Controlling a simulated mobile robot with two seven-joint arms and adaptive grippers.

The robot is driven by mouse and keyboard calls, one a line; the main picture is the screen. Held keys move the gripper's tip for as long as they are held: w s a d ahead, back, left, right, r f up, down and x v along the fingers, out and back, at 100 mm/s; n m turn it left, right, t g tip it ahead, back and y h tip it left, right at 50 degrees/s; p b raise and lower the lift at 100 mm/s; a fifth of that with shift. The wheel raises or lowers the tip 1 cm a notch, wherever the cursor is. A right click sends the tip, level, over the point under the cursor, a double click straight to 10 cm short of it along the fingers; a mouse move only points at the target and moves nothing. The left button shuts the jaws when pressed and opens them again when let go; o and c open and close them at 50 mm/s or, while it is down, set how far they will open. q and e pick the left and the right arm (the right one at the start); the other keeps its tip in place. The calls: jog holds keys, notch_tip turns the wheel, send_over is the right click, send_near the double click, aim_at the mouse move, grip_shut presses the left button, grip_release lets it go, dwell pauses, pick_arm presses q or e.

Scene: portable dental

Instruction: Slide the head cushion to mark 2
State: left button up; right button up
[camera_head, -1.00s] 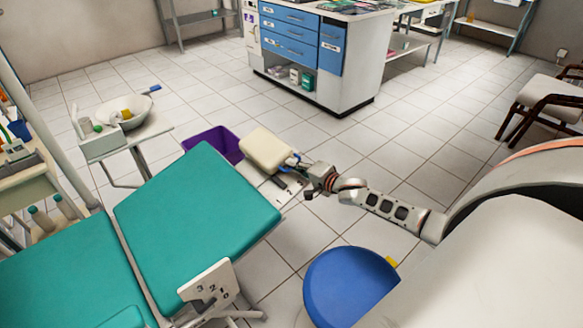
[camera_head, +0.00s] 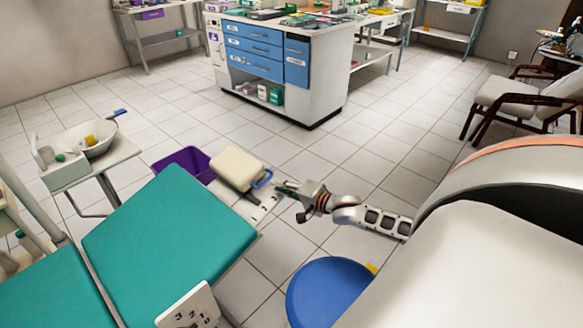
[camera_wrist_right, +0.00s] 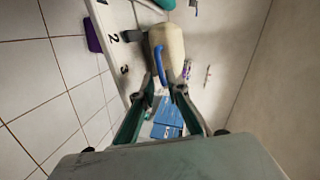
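The cream head cushion (camera_head: 237,167) is at the far end of the teal dental chair (camera_head: 170,245). A blue loop handle (camera_head: 263,179) sticks out on its right side. A white numbered plate (camera_head: 262,205) lies beside the cushion. In the right wrist view, the plate shows numerals 2 and 3 (camera_wrist_right: 118,52), and a dark piece (camera_wrist_right: 132,36) beside the cushion (camera_wrist_right: 168,48) is near the 2. My right gripper (camera_head: 283,187) is open just right of the handle, with a small gap in the head view. In the wrist view the handle (camera_wrist_right: 160,90) shows between the spread fingertips. My left gripper is out of view.
A purple bin (camera_head: 186,161) stands on the floor behind the chair. A blue stool seat (camera_head: 325,292) is below my right arm. A side table with a white bowl (camera_head: 92,138) is at left. A cabinet with blue drawers (camera_head: 255,50) stands behind, with open floor around it.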

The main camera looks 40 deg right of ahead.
jog(key=v, duration=0.5)
jog(key=shift+s, duration=0.1)
dwell(0.5)
pick_arm(q)
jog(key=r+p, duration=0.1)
jog(key=p, duration=0.2)
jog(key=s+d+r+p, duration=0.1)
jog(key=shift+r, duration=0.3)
pick_arm(e)
jog(key=s+a+f+n+g, duration=0.2)
jog(key=s+a+f+n, duration=0.2)
jog(key=s+a+n, duration=0.5)
jog(key=s+a+f+n+g, duration=0.2)
jog(key=s+a+f+n, duration=0.3)
jog(key=s+a+n, duration=0.4)
jog(key=s+a, duration=0.5)
jog(key=a, duration=0.6)
jog(key=shift+s+f+g+y, duration=0.2)
jog(key=shift+s+g+y, duration=0.1)
jog(key=shift+s+y, duration=0.1)
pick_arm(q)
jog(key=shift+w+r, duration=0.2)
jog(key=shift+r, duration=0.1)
